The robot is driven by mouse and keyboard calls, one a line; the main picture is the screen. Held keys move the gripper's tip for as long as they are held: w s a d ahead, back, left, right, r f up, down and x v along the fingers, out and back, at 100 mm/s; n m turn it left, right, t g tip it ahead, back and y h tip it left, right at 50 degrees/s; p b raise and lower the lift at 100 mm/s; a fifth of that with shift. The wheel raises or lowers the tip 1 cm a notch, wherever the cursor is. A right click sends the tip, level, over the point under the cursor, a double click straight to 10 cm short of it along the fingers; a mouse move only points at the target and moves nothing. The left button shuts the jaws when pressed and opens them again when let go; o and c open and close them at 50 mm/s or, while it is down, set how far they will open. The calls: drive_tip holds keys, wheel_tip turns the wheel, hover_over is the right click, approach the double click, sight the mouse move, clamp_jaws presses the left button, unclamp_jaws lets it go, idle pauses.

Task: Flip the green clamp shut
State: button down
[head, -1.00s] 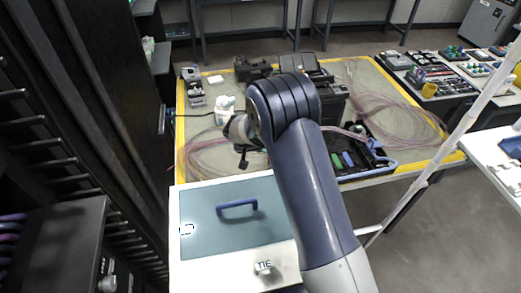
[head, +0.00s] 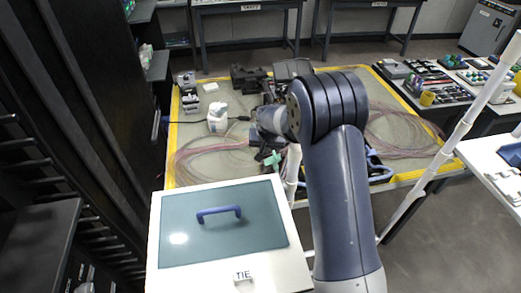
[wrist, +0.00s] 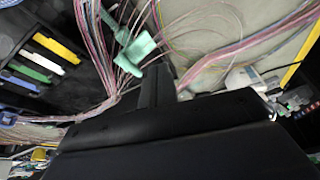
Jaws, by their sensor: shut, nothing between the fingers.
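The green clamp (wrist: 138,48) sits among thin pink and white fibre strands at the top of the wrist view. It is pale green, with a narrower part angled up to the left; I cannot tell how far its lid stands open. It also shows small in the head view (head: 273,160), beside the end of my arm. My gripper (wrist: 160,82) is shut and empty, a dark shape just below and right of the clamp. Whether it touches the clamp is unclear. My wrist and forearm hide much of the table behind them in the head view.
A black tray with coloured pieces (wrist: 42,62) lies left in the wrist view. A white box with a blue-handled lid and a TIE label (head: 243,277) stands in front. A white bottle (head: 217,122) stands left. Fibre loops cover much of the yellow-edged table (head: 172,150).

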idle(0.3)
drive_tip(key=shift+r+p, duration=0.35)
drive_tip(key=shift+r, duration=0.4)
drive_tip(key=s+d+r+b, duration=0.1)
drive_tip(key=d+r, duration=0.6)
drive_tip(key=d, duration=0.3)
drive_tip(key=shift+s, duration=0.4)
drive_tip(key=shift+d, duration=0.1)
